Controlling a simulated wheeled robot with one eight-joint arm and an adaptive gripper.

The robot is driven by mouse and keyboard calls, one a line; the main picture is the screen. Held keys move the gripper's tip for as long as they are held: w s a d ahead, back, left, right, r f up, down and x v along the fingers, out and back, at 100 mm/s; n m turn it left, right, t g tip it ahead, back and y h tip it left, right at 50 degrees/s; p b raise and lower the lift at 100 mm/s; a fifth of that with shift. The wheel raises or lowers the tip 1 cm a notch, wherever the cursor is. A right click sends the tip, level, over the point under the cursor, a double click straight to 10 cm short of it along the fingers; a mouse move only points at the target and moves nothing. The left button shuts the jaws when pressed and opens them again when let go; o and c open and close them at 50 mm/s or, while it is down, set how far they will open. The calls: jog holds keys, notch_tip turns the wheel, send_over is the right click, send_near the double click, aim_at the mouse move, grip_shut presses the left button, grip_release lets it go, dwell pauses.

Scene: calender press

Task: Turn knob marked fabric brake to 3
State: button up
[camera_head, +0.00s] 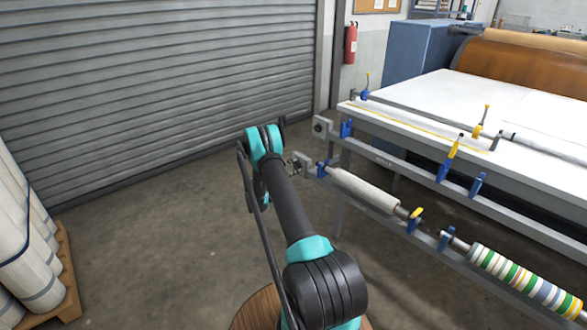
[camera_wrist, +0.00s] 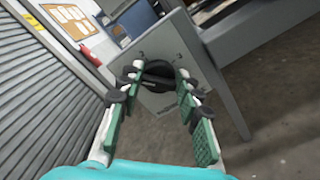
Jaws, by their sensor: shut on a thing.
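A black round knob (camera_wrist: 157,74) sits on a grey plate (camera_wrist: 154,101) at the end of a roller frame in the wrist view. My gripper (camera_wrist: 158,86) is shut on this knob, one finger on each side of it. A small label under the knob is too small to read, and the knob's setting cannot be told. In the head view my arm hides most of my gripper. It meets the end of the lower roller rail there, near a grey bracket (camera_head: 303,161), and the held knob is hidden.
A second grey plate (camera_head: 321,127) with a dark knob is on the upper rail. A white roller (camera_head: 362,189) and a striped roller (camera_head: 520,279) lie along the lower rail. A shutter (camera_head: 150,80) stands behind. Wrapped rolls (camera_head: 22,240) stand at left; the floor between is clear.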

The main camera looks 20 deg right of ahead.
jog(key=m, duration=0.6)
jog(key=shift+s+f+m, duration=0.1)
jog(key=shift+f+m, duration=0.1)
jog(key=shift+m, duration=0.1)
jog(key=m, duration=1.7)
jog(key=shift+w+f+m, duration=0.2)
jog(key=shift+f+m, duration=0.1)
jog(key=o, duration=1.2)
jog(key=shift+a, duration=0.1)
jog(key=v, duration=1.2)
jog(key=shift+r, duration=0.1)
